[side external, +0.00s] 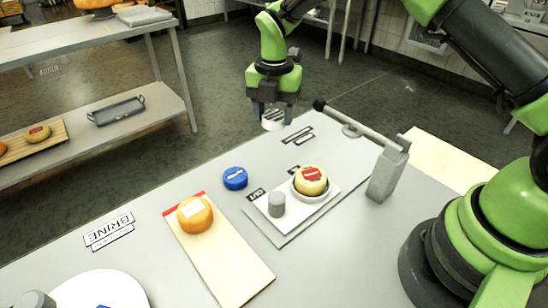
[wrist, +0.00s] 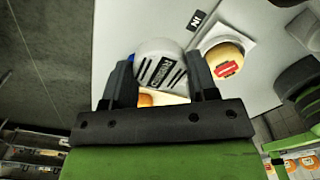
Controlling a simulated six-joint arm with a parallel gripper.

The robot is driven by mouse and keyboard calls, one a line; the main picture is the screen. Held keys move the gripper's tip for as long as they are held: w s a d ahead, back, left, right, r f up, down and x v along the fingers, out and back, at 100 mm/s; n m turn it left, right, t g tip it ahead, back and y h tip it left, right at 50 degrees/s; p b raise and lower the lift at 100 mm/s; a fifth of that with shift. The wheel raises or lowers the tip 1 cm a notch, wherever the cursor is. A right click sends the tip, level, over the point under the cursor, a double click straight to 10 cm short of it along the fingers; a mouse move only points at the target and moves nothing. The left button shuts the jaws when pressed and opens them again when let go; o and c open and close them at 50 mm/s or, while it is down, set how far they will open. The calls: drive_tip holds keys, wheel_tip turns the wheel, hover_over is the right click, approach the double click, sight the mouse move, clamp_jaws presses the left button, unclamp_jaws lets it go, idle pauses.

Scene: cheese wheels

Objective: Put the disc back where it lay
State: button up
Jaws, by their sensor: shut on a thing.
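A pale grey-white disc with black stripes and lettering (wrist: 160,65) is between the fingers of my gripper (wrist: 162,88) in the wrist view. In the side external view my gripper (side external: 273,108) points down, shut on the disc (side external: 273,124), and holds it above the far edge of the grey table (side external: 330,232). A black-marked label (side external: 299,136) lies on the table to the right of and below the disc in the picture. The disc's far side is hidden by the fingers.
A yellow cheese with a red label (side external: 311,182) sits in a dish on a white plate, beside a grey cylinder (side external: 277,205). A grey post with a lever (side external: 387,174) stands to the right. A blue disc (side external: 235,178) and an orange cheese (side external: 195,215) on a board lie left.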

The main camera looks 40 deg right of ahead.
sight(274, 160)
wheel_tip(274, 160, down, 10)
drive_tip(key=shift+w, duration=0.1)
idle(0.4)
drive_tip(key=shift+f, duration=0.15)
drive_tip(key=o, duration=1)
